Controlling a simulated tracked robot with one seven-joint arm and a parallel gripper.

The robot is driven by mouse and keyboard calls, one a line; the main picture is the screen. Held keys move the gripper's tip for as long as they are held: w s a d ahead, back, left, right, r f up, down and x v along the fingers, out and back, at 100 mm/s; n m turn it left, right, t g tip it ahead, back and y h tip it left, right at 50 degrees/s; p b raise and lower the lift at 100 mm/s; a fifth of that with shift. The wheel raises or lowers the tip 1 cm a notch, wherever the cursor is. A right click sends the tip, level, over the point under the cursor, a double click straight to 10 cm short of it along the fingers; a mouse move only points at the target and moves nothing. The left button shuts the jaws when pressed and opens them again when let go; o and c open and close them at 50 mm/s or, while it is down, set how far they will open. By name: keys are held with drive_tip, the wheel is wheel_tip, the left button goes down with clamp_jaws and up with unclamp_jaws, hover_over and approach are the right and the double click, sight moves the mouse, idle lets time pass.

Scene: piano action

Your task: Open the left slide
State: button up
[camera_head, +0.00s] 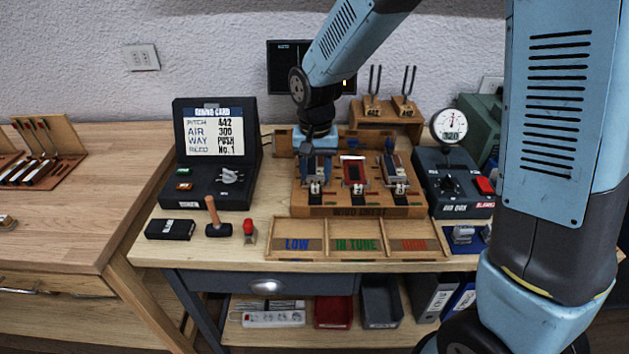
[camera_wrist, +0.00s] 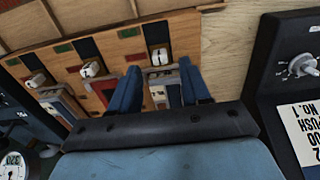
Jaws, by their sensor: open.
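The wooden wind chest (camera_head: 360,211) stands in the middle of the bench with three slide units in a row. The left slide unit (camera_head: 315,187) has a small white-topped block at its front and is partly hidden under my gripper (camera_head: 318,165). In the wrist view the picture is turned about, and that left unit (camera_wrist: 159,57) shows farthest right. My gripper's two blue fingers (camera_wrist: 160,88) are open and straddle the strip behind its block. I cannot tell whether they touch it. The middle unit (camera_head: 353,172) has a red frame; the right unit (camera_head: 395,180) is grey-blue.
A tray (camera_head: 328,253) marked LOW, IN TUNE and HIGH lies in front. The card stand (camera_head: 215,150) and hammer (camera_head: 214,222) are left. A gauge box (camera_head: 447,180) stands close at the right. Tuning forks (camera_head: 375,85) stand behind.

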sight(315, 185)
drive_tip(key=shift+f, duration=1.8)
clamp_jaws()
